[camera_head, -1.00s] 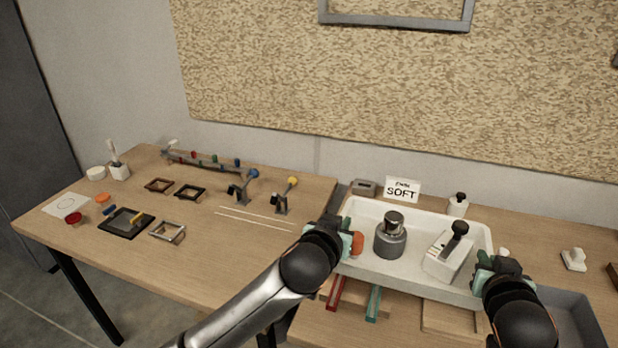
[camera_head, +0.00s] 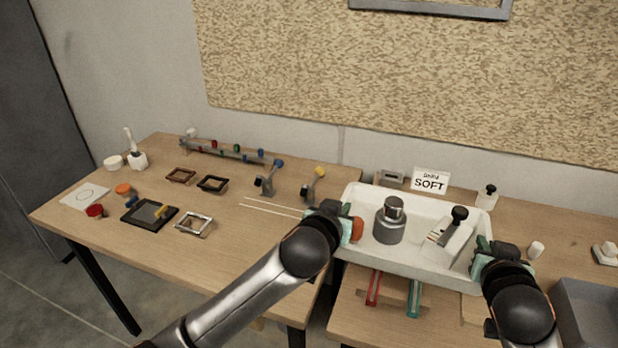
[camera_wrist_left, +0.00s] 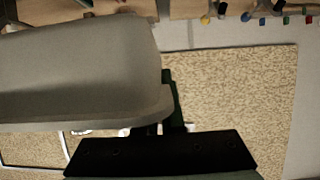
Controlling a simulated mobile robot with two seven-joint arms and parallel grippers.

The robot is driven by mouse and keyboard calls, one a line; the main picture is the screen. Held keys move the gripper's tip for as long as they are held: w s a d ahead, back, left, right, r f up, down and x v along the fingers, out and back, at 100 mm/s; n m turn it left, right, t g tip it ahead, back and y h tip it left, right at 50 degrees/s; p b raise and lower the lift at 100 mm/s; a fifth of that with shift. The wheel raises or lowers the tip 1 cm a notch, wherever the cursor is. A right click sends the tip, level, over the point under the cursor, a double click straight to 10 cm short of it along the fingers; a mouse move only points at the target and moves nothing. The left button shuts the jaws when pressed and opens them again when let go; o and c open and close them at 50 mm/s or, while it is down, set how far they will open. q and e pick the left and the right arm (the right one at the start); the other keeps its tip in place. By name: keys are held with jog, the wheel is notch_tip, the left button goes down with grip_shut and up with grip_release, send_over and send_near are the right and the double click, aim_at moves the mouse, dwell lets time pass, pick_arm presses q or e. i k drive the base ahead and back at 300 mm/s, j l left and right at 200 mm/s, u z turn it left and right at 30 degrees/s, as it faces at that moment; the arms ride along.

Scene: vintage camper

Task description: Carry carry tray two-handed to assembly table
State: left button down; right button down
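The white carry tray (camera_head: 400,264) is at the right in the head view, over the right-hand table. It holds a grey metal canister (camera_head: 389,226) and a white block with a black-knobbed handle (camera_head: 452,238). My left gripper (camera_head: 345,225) is at the tray's left end and my right gripper (camera_head: 489,257) at its right end. Both look closed on the tray's ends, though the fingertips are partly hidden. In the left wrist view the pale tray (camera_wrist_left: 80,70) fills the upper left, with its rim at the gripper fingers. The wooden table (camera_head: 270,240) at the left is the likely assembly table.
The left table carries small frames (camera_head: 195,224), a dark pad (camera_head: 149,214), thin rods (camera_head: 272,207), two clamp-like stands (camera_head: 266,184) and a rack (camera_head: 225,151). Its front middle is clear. A "SOFT" sign (camera_head: 430,182) and a white bottle (camera_head: 487,197) stand behind the tray. A grey bin (camera_head: 585,315) is at right.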

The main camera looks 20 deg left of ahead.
aim_at(259, 256)
jog(key=j, duration=1.65)
jog(key=u, duration=0.05)
